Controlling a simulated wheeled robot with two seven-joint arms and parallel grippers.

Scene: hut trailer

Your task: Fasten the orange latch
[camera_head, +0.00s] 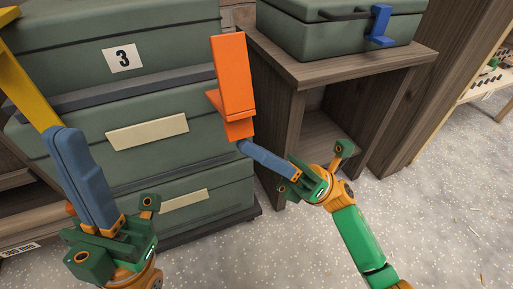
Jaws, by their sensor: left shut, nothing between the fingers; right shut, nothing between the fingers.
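The orange latch (233,75) is at the right front corner of the stacked green cases (165,65), beside the case marked 3. Its long plate stands up, with a flange sticking out to the left and a short lower piece. I cannot tell whether it is hooked. My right gripper (243,147) is shut and empty, its blue fingertips just below the latch's lower end; I cannot tell if they touch. My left gripper (62,132) is shut and empty at the left of the cases, its tips by the lower end of a yellow latch-like piece (25,80).
A wooden cabinet (345,65) with an open front stands right of the stack. It carries another green case (300,32) with a blue latch (380,25). Speckled floor (440,220) is clear at the lower right. Wooden shelving (20,215) is at the left.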

